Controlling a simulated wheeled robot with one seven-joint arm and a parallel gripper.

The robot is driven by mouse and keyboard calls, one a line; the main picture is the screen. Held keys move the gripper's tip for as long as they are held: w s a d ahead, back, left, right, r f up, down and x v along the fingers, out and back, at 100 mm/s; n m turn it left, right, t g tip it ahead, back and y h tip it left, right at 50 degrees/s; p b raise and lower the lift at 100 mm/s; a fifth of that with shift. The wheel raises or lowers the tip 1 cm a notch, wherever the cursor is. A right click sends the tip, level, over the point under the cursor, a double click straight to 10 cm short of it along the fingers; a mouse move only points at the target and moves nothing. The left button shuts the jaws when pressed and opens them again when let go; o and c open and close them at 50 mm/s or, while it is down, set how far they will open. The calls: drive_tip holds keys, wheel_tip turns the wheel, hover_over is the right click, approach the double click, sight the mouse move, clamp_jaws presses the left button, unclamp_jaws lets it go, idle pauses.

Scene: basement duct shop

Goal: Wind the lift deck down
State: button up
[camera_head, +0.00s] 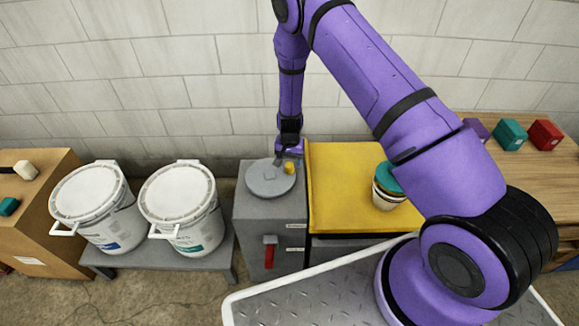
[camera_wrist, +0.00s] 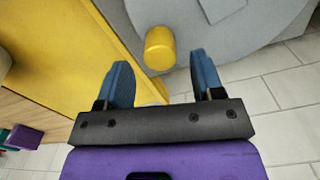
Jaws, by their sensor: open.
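A grey round handwheel (camera_head: 270,178) lies flat on top of a grey cabinet (camera_head: 250,225). A yellow knob (camera_head: 289,167) stands near its rim and also shows in the wrist view (camera_wrist: 160,48). The yellow lift deck (camera_head: 342,180) is right of the cabinet. My gripper (camera_head: 289,150) is at the wheel's back right edge, close to the knob. In the wrist view my gripper (camera_wrist: 162,78) has its two blue fingers apart, with the knob just beyond the gap between them. I cannot tell whether a finger touches the wheel.
A stack of cups (camera_head: 386,188) stands on the deck's right side, partly hidden by my arm. A red lever (camera_head: 269,250) is on the cabinet's front. Two white buckets (camera_head: 178,200) stand on a low bench at left. Coloured boxes (camera_head: 511,135) sit on a wooden table at right.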

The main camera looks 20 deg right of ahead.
sight(289, 165)
drive_tip(key=shift+f, duration=1.8)
drive_tip(key=shift+c, duration=0.3)
clamp_jaws()
